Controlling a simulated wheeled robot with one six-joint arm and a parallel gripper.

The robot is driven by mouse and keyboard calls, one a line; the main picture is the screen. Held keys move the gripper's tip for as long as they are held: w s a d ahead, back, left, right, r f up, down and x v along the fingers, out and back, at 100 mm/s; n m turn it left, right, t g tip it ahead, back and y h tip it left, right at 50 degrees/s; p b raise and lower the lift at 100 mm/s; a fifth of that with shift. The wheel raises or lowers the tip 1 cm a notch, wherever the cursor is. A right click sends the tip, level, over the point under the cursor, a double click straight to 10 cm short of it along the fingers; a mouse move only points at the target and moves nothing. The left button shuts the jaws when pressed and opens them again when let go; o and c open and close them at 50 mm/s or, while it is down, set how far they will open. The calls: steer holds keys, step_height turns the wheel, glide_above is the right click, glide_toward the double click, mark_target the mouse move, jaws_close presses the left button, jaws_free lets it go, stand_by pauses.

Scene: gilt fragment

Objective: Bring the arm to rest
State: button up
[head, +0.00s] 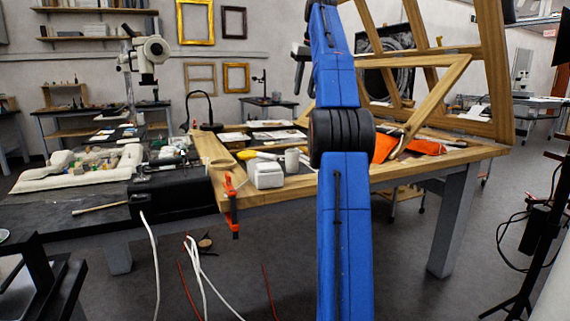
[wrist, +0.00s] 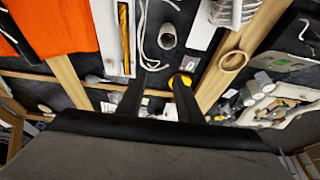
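My gripper (wrist: 161,82) shows in the wrist view as two dark fingers with a clear gap between them. It is open, and I see nothing held in it. A small yellow item (wrist: 181,80) shows near the right fingertip; I cannot tell whether they touch. In the head view my blue arm rises through the picture in front of the wooden workbench (head: 290,188), and its upper part leaves the top edge. My gripper is not visible in the head view.
A large wooden frame (head: 490,60) stands at the bench's right. An orange cloth (head: 424,147), a white container (head: 268,174) and an orange clamp (head: 232,203) are on the bench. A microscope (head: 150,50) stands at the left. Cables hang below the bench; a black stand (head: 543,235) is at the right.

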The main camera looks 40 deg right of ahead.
steer(key=s+a+f, duration=0.4)
steer(key=a, duration=0.6)
steer(key=s+a+f+n, duration=0.1)
steer(key=s+a+f, duration=0.3)
steer(key=a, duration=0.5)
steer(key=s+a+f, duration=0.3)
steer(key=a+f, duration=0.1)
steer(key=a, duration=0.6)
steer(key=s+a+f, duration=0.4)
steer(key=s+f, duration=0.4)
steer(key=f, duration=0.2)
steer(key=s+a+f+n, duration=0.1)
steer(key=s+a+f, duration=0.4)
steer(key=s+f, duration=0.3)
steer(key=s+a+f+n+y, duration=0.1)
steer(key=s+a+f, duration=0.4)
steer(key=f, duration=0.8)
steer(key=s, duration=0.3)
steer(key=shift+s+f+t, duration=0.3)
steer(key=shift+s+f, duration=0.05)
steer(key=shift+s, duration=0.05)
